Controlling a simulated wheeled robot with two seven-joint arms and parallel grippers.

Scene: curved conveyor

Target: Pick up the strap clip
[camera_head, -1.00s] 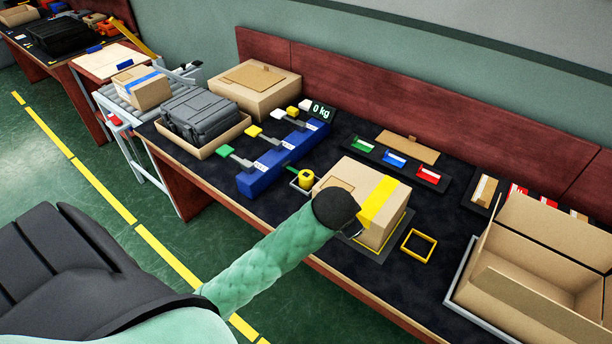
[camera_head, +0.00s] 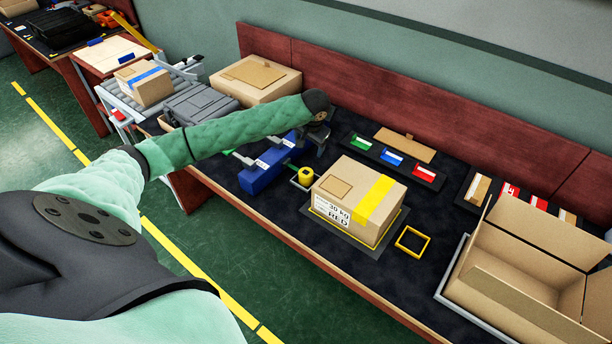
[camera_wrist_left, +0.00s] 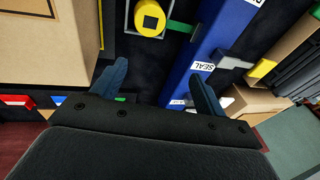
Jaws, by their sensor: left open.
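A blue rack (camera_head: 258,178) with white labels and grey pieces with coloured tips stands on the dark bench. In the left wrist view the rack (camera_wrist_left: 208,38) crosses the upper middle, with a SEAL label and a grey piece ending in a yellow tip (camera_wrist_left: 262,68). I cannot tell which piece is the strap clip; my forearm hides part of the rack in the head view. My left gripper (camera_head: 322,138) is at the rack's far end. Its fingers (camera_wrist_left: 155,88) are open, with bare dark bench between them and the rack beside the right finger. My right gripper is not in view.
A taped cardboard box (camera_head: 345,192) sits right of the rack, beside a yellow roll (camera_head: 304,177) and a yellow square frame (camera_head: 413,241). A closed carton (camera_head: 262,80) stands behind my forearm. An open carton (camera_head: 520,290) is at far right.

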